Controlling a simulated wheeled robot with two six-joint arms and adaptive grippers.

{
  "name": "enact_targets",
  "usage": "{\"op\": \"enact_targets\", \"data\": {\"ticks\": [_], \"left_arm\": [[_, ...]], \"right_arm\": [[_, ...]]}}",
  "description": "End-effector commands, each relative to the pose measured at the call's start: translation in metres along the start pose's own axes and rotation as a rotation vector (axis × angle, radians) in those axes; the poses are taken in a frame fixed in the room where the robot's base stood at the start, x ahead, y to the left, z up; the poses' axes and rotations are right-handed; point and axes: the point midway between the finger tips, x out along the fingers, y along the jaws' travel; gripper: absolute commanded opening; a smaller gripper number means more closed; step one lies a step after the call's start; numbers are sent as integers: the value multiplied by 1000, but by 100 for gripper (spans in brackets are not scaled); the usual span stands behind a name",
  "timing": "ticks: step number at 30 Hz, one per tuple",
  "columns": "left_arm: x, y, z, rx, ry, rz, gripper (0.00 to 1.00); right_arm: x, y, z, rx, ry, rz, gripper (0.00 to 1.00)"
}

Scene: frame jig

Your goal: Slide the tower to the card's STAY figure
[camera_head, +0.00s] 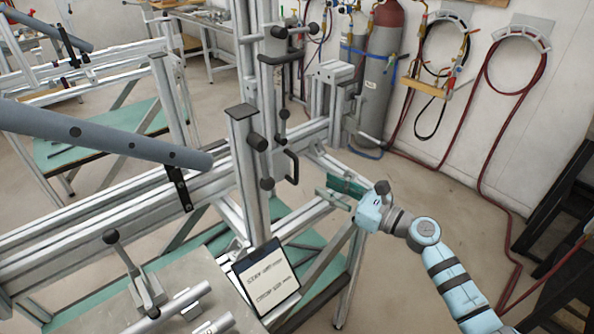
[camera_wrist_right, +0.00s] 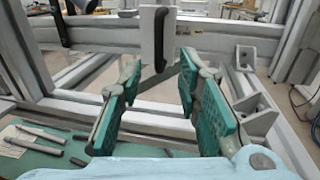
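The tower (camera_head: 249,180) is a grey upright with a black cap, standing at the frame's rail, with black knobs and a black pull handle (camera_head: 292,166) on its right side. The white, dark-edged card (camera_head: 268,278) leans in front of its foot; its two written lines are too small to read surely. My right gripper (camera_head: 338,192), with teal finger pads, is right of the tower and apart from it. In the right wrist view the fingers (camera_wrist_right: 162,100) are spread with nothing between them, and a black handle (camera_wrist_right: 160,38) stands beyond the gap. My left gripper is not in view.
A blue-grey tube (camera_head: 100,136) crosses the left side above the rail (camera_head: 110,212). A toggle clamp (camera_head: 142,285) and loose metal rods (camera_head: 178,305) are on the plate in front. Gas cylinders (camera_head: 380,75) and hoses are at the back wall.

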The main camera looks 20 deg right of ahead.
Motion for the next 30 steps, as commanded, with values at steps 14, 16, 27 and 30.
{"op": "enact_targets", "data": {"ticks": [14,16,27,30], "left_arm": [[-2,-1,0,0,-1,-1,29],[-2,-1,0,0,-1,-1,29],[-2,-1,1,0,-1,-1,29],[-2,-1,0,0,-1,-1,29]], "right_arm": [[102,1,0,8,-2,-2,31],[104,1,0,8,-1,-1,31],[105,0,0,8,-1,-2,9],[104,0,0,8,-1,-2,0]]}}
